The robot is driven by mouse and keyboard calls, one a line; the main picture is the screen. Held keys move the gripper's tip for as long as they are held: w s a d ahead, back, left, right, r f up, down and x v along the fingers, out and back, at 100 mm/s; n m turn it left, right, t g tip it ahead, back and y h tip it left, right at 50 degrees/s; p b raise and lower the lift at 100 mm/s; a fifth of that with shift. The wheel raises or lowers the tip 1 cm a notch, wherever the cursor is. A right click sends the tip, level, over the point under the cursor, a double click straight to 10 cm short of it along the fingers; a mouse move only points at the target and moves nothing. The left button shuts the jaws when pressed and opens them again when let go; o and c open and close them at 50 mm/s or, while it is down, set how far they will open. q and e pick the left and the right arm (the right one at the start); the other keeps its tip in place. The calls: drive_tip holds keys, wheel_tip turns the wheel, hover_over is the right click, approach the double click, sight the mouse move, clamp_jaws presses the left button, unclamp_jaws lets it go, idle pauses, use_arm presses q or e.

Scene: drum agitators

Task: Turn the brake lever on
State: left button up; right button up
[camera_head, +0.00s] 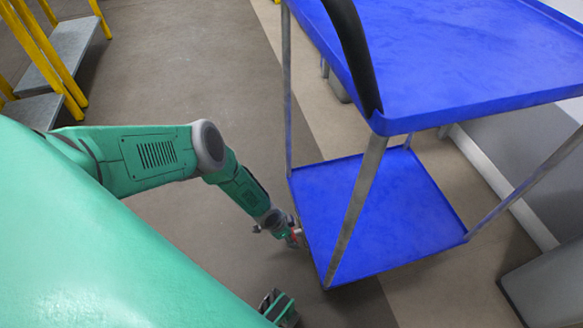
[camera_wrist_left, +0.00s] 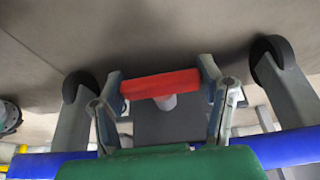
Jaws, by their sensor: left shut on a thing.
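The red brake lever (camera_wrist_left: 160,84) is a short bar seen low under the cart in the left wrist view. My left gripper (camera_wrist_left: 163,88) has one finger at each end of the bar and is shut on it. In the head view my left gripper (camera_head: 297,238) is down at the left edge of the cart's lower shelf, near the floor. Only a trace of red shows there, and the lever is mostly hidden. The blue cart (camera_head: 390,205) stands upright with two shelves.
Black caster wheels (camera_wrist_left: 271,60) flank the lever in the wrist view. The cart's black handle (camera_head: 352,50) rises above the upper shelf. Yellow-railed steps (camera_head: 68,50) stand at the upper left. Open floor (camera_head: 190,60) lies left of the cart.

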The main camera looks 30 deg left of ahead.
use_arm(q)
drive_tip(key=o, duration=1.2)
drive_tip(key=shift+c, duration=0.2)
drive_tip(key=shift+d+r, duration=0.15)
drive_tip(key=shift+r, duration=0.5)
drive_tip(key=v, duration=1)
drive_tip(key=shift+s+a+r, duration=0.15)
drive_tip(key=shift+s+a, duration=0.15)
drive_tip(key=shift+a, duration=0.15)
